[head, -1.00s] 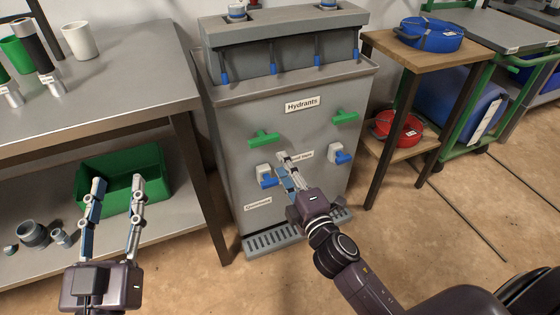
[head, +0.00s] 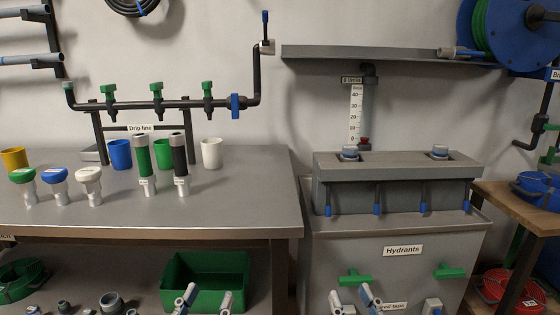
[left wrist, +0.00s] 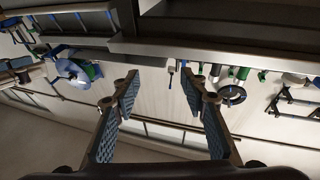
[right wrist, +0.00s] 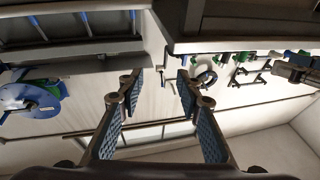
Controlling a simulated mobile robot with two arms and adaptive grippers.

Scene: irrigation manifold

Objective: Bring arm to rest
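My left gripper (head: 206,300) shows only its two fingertips at the bottom edge of the head view, in front of the green bin under the bench. In the left wrist view its padded fingers (left wrist: 157,85) are wide apart with nothing between them. My right gripper (head: 352,300) shows its fingertips at the bottom edge, in front of the hydrant cabinet (head: 330,240). In the right wrist view its fingers (right wrist: 158,83) are also apart and empty. The rest of both arms is out of the head view.
The cabinet front carries green handles (head: 355,277). The workbench (head: 230,205) at left holds cups and fittings below a drip line pipe (head: 180,103). A green bin (head: 205,270) sits on its lower shelf. A wooden stand (head: 520,210) is at right.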

